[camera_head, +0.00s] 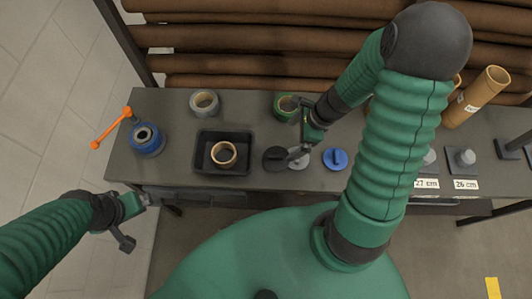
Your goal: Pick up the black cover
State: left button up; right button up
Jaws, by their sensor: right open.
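The black cover (275,159) is a dark round disc lying on the grey table, just right of the black tray. A grey cover (298,164) lies beside it and a blue cover (335,159) with a raised grip lies further right. My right gripper (303,149) is open above the black and grey covers. It partly hides the grey cover, and I cannot tell whether it touches anything. My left gripper (137,222) is open and empty off the table's front left edge.
The black tray (226,138) holds a tan ring. Tape rolls in grey (204,103), green (285,106) and blue (147,139) stand around it. An orange crank (113,128) sticks out at the left. Brown rollers (240,40) fill the back. Labelled posts (461,158) stand at right.

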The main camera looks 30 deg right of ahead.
aim_at(277, 156)
jog(key=b+x, duration=0.1)
jog(key=x, duration=0.4)
jog(key=b+x, duration=0.2)
jog(key=x, duration=0.3)
jog(key=s+b+x, duration=0.1)
jog(key=x, duration=0.3)
jog(key=shift+d+f+b, duration=0.25)
jog(key=shift+f+b, duration=0.1)
jog(key=shift+f, duration=0.35)
jog(key=shift+w+f, duration=0.1)
jog(key=shift+f, duration=0.05)
jog(key=shift+w, duration=0.1)
jog(key=c, duration=1.1)
jog(key=shift+o, duration=0.2)
